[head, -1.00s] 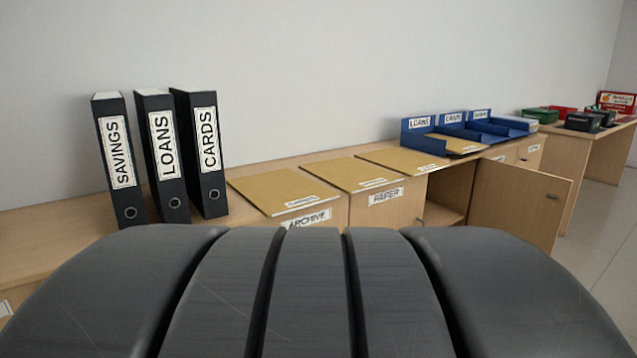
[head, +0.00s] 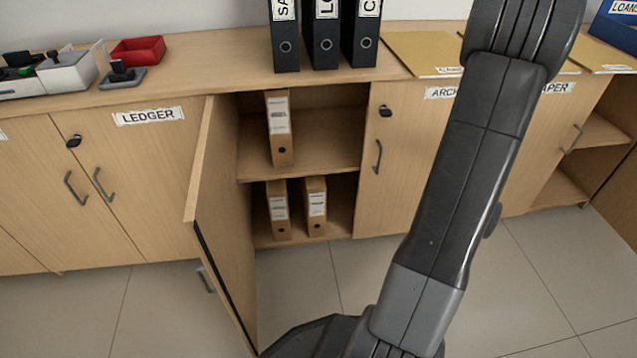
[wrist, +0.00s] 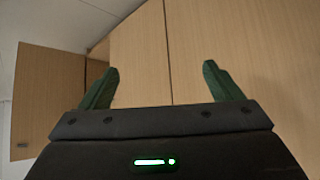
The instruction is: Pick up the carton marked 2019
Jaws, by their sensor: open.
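Three brown cartons with white labels stand upright in the open cabinet in the head view. One carton (head: 279,128) is on the upper shelf. Two are on the bottom, a left carton (head: 278,209) and a right carton (head: 316,206). Their label print is too small to read, so I cannot tell which is marked 2019. My gripper (wrist: 157,85) shows in the wrist view with its two green fingers apart and nothing between them. It faces wooden cabinet fronts. The head view shows my arm but not the gripper's fingers.
The cabinet door (head: 222,215) stands open on the left of the cartons. A closed ARCHIVE door (head: 400,165) is to their right. Black binders (head: 325,40) stand on the counter above. A red tray (head: 138,50) and a stamp (head: 121,75) sit at left. Tiled floor is clear in front.

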